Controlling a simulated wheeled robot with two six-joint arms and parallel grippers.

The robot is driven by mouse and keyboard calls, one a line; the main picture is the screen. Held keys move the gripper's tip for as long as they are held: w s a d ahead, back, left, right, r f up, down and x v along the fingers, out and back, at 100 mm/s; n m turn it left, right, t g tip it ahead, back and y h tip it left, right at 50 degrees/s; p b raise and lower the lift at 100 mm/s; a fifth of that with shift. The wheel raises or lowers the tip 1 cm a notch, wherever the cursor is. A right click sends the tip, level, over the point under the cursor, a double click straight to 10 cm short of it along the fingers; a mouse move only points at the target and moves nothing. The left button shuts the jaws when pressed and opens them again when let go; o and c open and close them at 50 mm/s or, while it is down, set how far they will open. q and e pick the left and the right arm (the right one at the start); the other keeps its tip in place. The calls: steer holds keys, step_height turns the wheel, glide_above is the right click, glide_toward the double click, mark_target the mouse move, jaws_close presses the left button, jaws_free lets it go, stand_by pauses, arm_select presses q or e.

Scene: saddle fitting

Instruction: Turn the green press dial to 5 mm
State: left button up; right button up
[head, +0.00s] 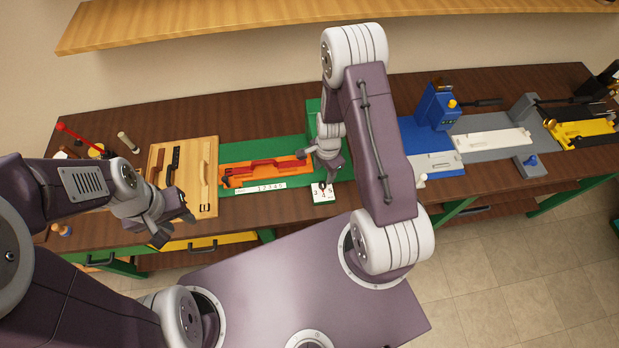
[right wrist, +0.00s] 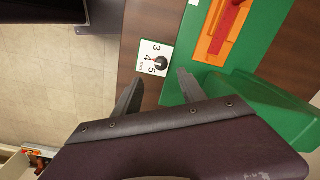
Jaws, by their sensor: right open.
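The press dial is a white plate with the numbers 3, 4 and 5 and a small dark knob. In the right wrist view the dial plate (right wrist: 146,65) lies just ahead of my fingertips, its black knob (right wrist: 161,63) roughly between their lines. A small red pointer seems to face the 4. In the head view the dial plate (head: 318,196) sits at the bench's front edge, partly covered by my right gripper (head: 325,181). My right gripper (right wrist: 160,76) is open and empty. My left gripper (head: 172,230) hangs before the bench's front edge; its jaw opening is unclear.
The green press base (head: 240,152) carries an orange tray with a red bar (head: 265,166). A wooden board (head: 209,155) with dark strips lies left. A blue machine (head: 433,108) and a grey fixture stand right. The floor before the bench is clear.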

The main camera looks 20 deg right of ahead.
mark_target(322, 184)
steer(key=f+b, duration=0.2)
steer(key=f, duration=0.1)
steer(key=f+b, duration=0.2)
steer(key=f, duration=0.1)
steer(key=f+b, duration=0.1)
steer(key=f, duration=0.2)
steer(key=shift+w+f+b, duration=0.2)
steer(key=shift+w+b, duration=0.05)
steer(key=shift+b, duration=0.15)
jaws_close()
